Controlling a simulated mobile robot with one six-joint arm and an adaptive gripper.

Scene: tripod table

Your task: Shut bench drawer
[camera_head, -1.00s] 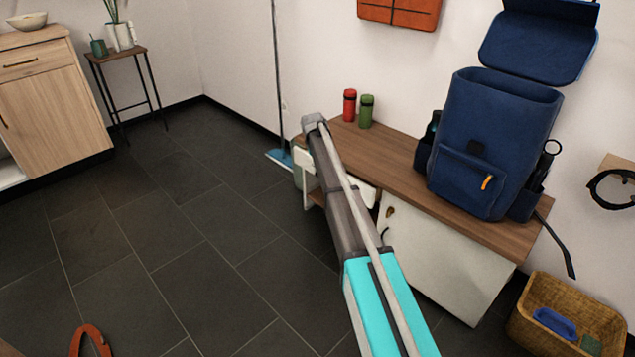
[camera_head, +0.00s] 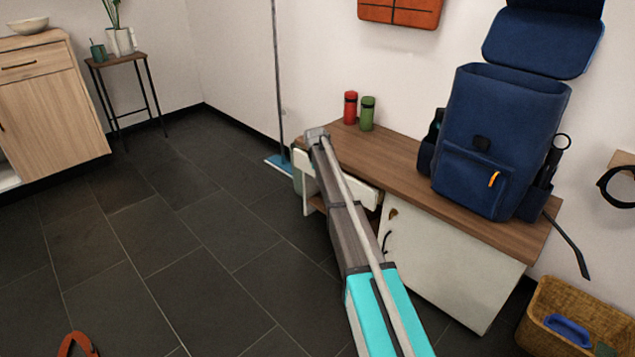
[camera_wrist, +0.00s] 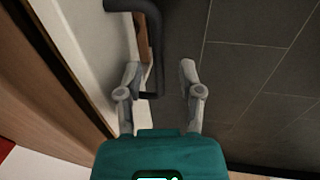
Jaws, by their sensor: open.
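The bench (camera_head: 392,163) has a brown wooden top and white fronts. Its drawer front (camera_head: 362,192) shows as a white panel under the left part of the top, standing out from the bench; my arm covers its middle. In the wrist view, my gripper (camera_wrist: 160,70) is open. A dark bar handle (camera_wrist: 157,45) shows between its two fingers, beside a white front (camera_wrist: 88,50); contact cannot be told. In the head view my gripper is hidden behind my arm's end.
A blue backpack (camera_head: 500,140), a red bottle (camera_head: 350,107) and a green bottle (camera_head: 367,114) stand on the bench. A white cabinet door (camera_head: 455,265) is right of the drawer. A wicker basket (camera_head: 535,325) sits at lower right.

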